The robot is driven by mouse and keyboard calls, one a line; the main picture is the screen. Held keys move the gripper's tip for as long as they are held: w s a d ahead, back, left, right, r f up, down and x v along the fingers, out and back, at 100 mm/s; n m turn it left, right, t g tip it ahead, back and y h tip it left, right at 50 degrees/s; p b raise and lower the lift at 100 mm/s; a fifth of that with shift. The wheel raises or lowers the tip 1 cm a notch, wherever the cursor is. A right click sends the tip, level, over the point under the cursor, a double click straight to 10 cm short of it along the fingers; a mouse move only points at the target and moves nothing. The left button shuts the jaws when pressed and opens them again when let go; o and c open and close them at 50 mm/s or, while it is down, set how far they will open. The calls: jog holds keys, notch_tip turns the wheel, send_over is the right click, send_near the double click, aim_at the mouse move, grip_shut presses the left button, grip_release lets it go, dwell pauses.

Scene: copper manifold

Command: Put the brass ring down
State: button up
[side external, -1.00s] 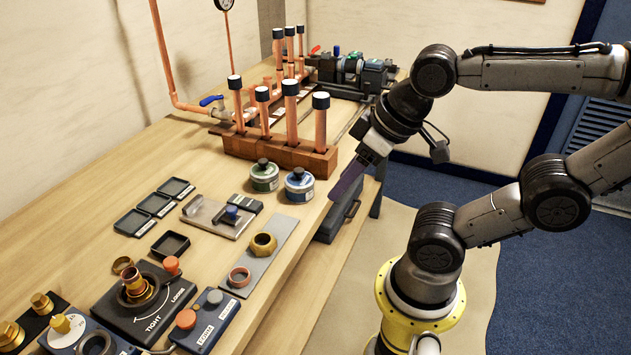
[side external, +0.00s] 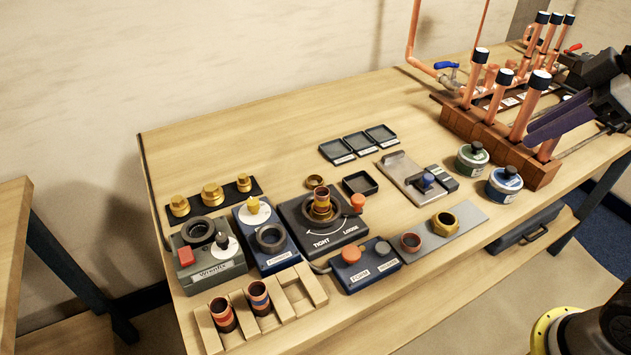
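A small brass ring (side external: 316,181) lies on the wooden bench (side external: 270,150), just behind the black TIGHT/LOOSE block (side external: 345,225). A brass fitting (side external: 322,203) stands upright in that block's socket. A brass hex nut (side external: 445,223) and a reddish ring (side external: 410,242) sit on a grey strip to the right. My gripper (side external: 540,130) is at the right edge, in front of the copper pipes and far from the small brass ring. Its dark, purplish fingers overlap from this side, so I cannot tell whether they are open or hold anything.
Copper pipes stand in a wooden block (side external: 490,135) beside my gripper. Two round tins (side external: 504,185) stand in front of it. An empty black tray (side external: 360,184) lies right of the brass ring. The bench's back left is clear.

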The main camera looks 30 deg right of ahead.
jog(key=w+a+r+n+y, duration=0.1)
jog(key=w+a+r+n, duration=0.1)
jog(key=w, duration=0.4)
jog(key=w+a+r+n, duration=0.1)
jog(key=w+a+n, duration=0.1)
jog(key=w, duration=0.3)
jog(key=n+g+y, duration=0.2)
jog(key=n+g, duration=0.1)
jog(key=g, duration=0.2)
send_over(314, 175)
jog(key=s+d, duration=0.1)
jog(key=d, duration=0.2)
jog(key=f, duration=2.2)
jog(key=shift+a, duration=0.2)
jog(key=shift+d+x, duration=0.2)
jog(key=shift+x, duration=2.75)
jog(key=shift+f, duration=0.1)
grip_shut()
